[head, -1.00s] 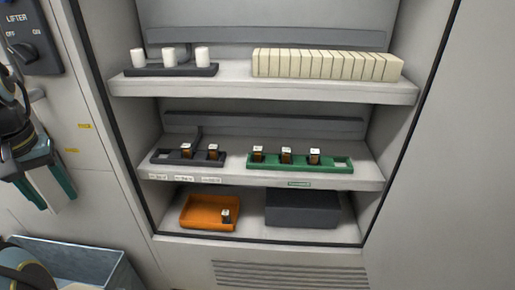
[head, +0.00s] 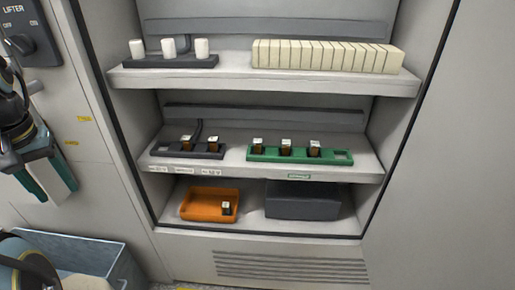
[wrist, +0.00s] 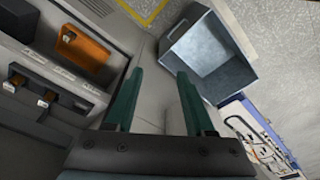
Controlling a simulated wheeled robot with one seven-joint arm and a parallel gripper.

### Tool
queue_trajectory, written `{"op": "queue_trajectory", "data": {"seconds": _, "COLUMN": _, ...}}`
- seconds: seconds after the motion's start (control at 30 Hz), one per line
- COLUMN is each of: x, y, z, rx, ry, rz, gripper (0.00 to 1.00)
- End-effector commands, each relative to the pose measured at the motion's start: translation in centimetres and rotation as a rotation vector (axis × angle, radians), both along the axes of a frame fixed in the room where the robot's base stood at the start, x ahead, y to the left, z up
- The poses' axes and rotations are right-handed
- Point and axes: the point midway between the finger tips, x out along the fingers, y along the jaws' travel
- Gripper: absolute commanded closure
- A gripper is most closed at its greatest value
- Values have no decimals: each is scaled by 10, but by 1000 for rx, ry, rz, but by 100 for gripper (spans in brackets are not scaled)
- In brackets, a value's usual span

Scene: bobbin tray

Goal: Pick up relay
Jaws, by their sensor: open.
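Several small relays with pale tops and brown or dark bodies stand in the cabinet. One relay (head: 226,208) is in the orange tray (head: 190,208) on the bottom shelf. Two relays (head: 186,143) stand in the dark holder (head: 160,152) on the middle shelf. Three relays (head: 286,147) stand in the green holder (head: 327,158) to its right. My gripper (wrist: 160,78) is open and empty, its green-sided fingers apart. In the head view my gripper (head: 50,182) hangs left of the cabinet, away from the relays. The wrist view shows the orange tray (wrist: 85,45) at upper left.
A dark box (head: 302,202) sits right of the orange tray. The top shelf (head: 235,78) holds white cylinders (head: 168,47) and a row of cream blocks (head: 325,57). A grey-blue open bin (head: 78,255) stands at lower left. Cabinet side walls and shelf edges bound the relays.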

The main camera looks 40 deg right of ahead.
Motion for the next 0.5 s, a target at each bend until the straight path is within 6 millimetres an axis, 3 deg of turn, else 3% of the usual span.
{"op": "queue_trajectory", "data": {"seconds": 0.17, "x": 6, "y": -8, "z": 0, "rx": 3, "ry": -10, "rz": -21, "gripper": 28}}
{"op": "queue_trajectory", "data": {"seconds": 0.27, "x": 20, "y": -28, "z": 1, "rx": 10, "ry": -36, "rz": -70, "gripper": 18}}
{"op": "queue_trajectory", "data": {"seconds": 0.37, "x": 41, "y": -63, "z": 0, "rx": 14, "ry": -82, "rz": -145, "gripper": 18}}
{"op": "queue_trajectory", "data": {"seconds": 0.5, "x": 63, "y": -128, "z": -2, "rx": 6, "ry": -156, "rz": -262, "gripper": 18}}
